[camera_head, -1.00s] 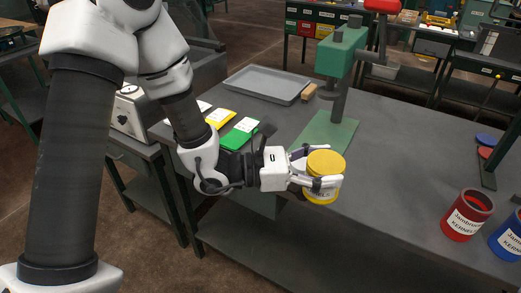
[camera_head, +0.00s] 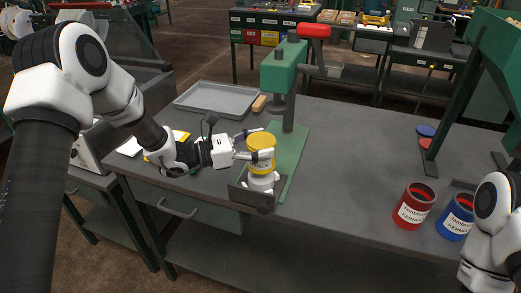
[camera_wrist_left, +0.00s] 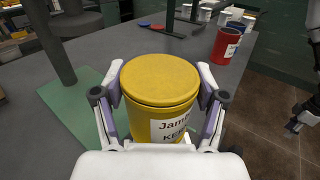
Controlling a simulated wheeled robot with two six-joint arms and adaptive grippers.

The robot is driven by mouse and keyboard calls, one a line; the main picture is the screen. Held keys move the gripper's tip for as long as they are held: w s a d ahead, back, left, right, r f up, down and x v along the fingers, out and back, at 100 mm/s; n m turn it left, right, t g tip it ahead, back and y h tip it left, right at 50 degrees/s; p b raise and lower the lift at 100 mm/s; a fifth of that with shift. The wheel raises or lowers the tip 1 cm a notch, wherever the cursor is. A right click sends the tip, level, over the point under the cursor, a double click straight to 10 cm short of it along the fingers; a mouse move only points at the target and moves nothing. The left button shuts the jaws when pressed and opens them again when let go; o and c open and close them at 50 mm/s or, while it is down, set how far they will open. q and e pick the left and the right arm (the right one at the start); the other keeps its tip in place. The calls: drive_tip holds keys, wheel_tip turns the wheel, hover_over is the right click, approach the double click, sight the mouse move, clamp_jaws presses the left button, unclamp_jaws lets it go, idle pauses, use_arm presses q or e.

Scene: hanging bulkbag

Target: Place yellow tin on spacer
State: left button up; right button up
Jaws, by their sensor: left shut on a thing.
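The yellow tin (camera_head: 261,152) is upright between the fingers of my left gripper (camera_head: 258,148), which is shut on its sides. Its yellow lid and white label also show in the left wrist view (camera_wrist_left: 160,85). Directly under the tin is a white piece, probably the spacer (camera_head: 262,183), in a dark holder (camera_head: 256,198) at the bench's front edge. I cannot tell whether tin and white piece touch. In the left wrist view the tin hides what is below. My right arm shows at the lower right; its gripper (camera_wrist_left: 296,122) is small and dark at the wrist view's right edge.
A green press (camera_head: 283,72) with a red handle stands just behind the tin on its green base plate (camera_head: 290,150). A grey tray (camera_head: 216,99) lies behind left. A red can (camera_head: 414,207) and a blue can (camera_head: 456,216) stand to the right. The bench middle is clear.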

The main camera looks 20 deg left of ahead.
use_arm(q)
drive_tip(key=shift+f, duration=1.6)
drive_tip(key=shift+s+f, duration=0.1)
drive_tip(key=o, duration=1.2)
drive_tip(key=shift+o, duration=0.2)
drive_tip(key=shift+a+r, duration=0.15)
drive_tip(key=shift+r, duration=0.05)
drive_tip(key=v, duration=1.1)
drive_tip(key=shift+s+a, duration=0.2)
drive_tip(key=shift+s, duration=0.1)
